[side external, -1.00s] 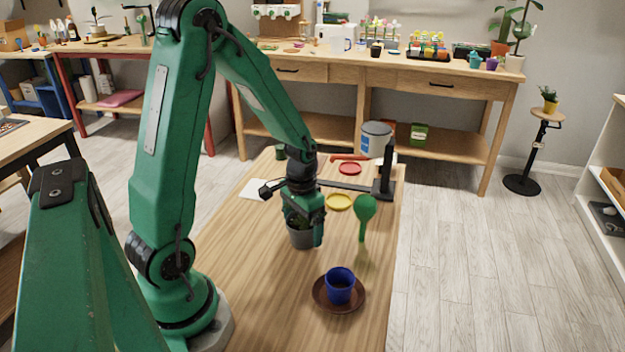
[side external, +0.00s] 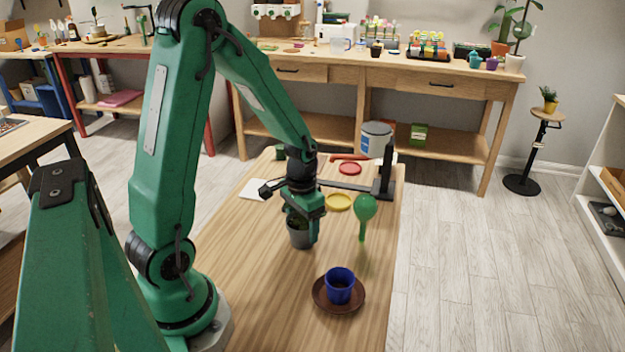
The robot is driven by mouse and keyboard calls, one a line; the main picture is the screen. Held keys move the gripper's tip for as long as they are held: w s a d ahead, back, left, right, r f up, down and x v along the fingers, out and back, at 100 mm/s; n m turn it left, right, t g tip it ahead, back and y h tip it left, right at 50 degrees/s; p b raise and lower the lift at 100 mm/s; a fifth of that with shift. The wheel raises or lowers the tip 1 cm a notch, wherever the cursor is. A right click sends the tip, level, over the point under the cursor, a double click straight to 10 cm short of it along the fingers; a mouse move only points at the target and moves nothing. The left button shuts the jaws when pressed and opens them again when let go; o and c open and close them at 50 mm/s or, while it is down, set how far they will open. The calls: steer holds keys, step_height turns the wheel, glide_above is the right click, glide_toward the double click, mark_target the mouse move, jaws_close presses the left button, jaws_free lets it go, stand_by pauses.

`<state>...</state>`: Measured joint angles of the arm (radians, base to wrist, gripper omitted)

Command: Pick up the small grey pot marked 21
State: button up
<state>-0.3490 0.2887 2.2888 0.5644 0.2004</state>
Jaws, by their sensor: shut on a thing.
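The small grey pot (side external: 299,238) holds a dark green plant and is near the middle of the wooden table. My gripper (side external: 303,222) points down over it and is shut on it, with one finger on the pot's right side. The other finger and any mark on the pot are hidden or too small to read. I cannot tell whether the pot's base touches the table.
A blue pot (side external: 340,284) stands on a brown saucer (side external: 319,300) in front. A green round-headed tool (side external: 365,208) stands to the right. Behind are a yellow saucer (side external: 339,202), a red saucer (side external: 350,169) and a black stand (side external: 383,180). The table's front left is clear.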

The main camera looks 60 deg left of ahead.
mark_target(302, 224)
steer(key=shift+r, duration=0.1)
steer(key=shift+r, duration=0.8)
step_height(302, 224, up, 2)
steer(key=shift+r, duration=0.1)
steer(key=s+d+r, duration=0.2)
steer(key=d+r, duration=0.5)
steer(key=d, duration=0.4)
steer(key=shift+d, duration=0.25)
steer(key=shift+s, duration=0.1)
